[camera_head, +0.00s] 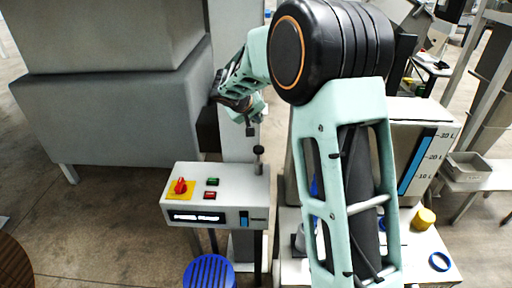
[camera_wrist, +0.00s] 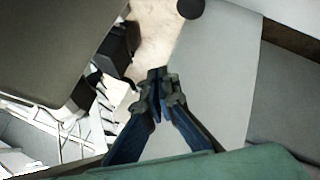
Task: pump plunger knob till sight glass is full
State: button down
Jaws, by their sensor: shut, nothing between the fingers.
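The plunger knob (camera_head: 258,151) is a dark knob on a short stem at the back right of the white control box (camera_head: 183,212). The sight glass (camera_head: 244,218) is a small upright blue strip on the box's front, too small to read its level surely. My gripper (camera_head: 250,131) is shut and empty, pointing down just above and slightly left of the knob in the head view, apart from it. In the wrist view my gripper (camera_wrist: 159,76) shows its fingertips together. A dark round thing (camera_wrist: 190,8) at the top edge there may be the knob.
The box carries a red rotary switch (camera_head: 180,187), a green button (camera_head: 212,181) and a red button (camera_head: 210,195). A tank with a blue litre gauge (camera_head: 417,161) stands at right, beside a yellow cup (camera_head: 424,219). Large grey housing (camera_head: 110,115) fills the left.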

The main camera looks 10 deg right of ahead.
jog(key=shift+f, duration=0.1)
dwell(0.3)
jog(key=b, duration=0.6)
send_over(257, 149)
notch_tip(257, 149, down, 8)
jog(key=shift+d+r, duration=0.1)
jog(key=shift+r, duration=0.1)
jog(key=shift+f+b, duration=0.45)
jog(key=shift+f, duration=0.05)
jog(key=shift+f, duration=0.15)
dwell(0.6)
jog(key=shift+f+b, duration=0.3)
jog(key=shift+b, duration=0.5)
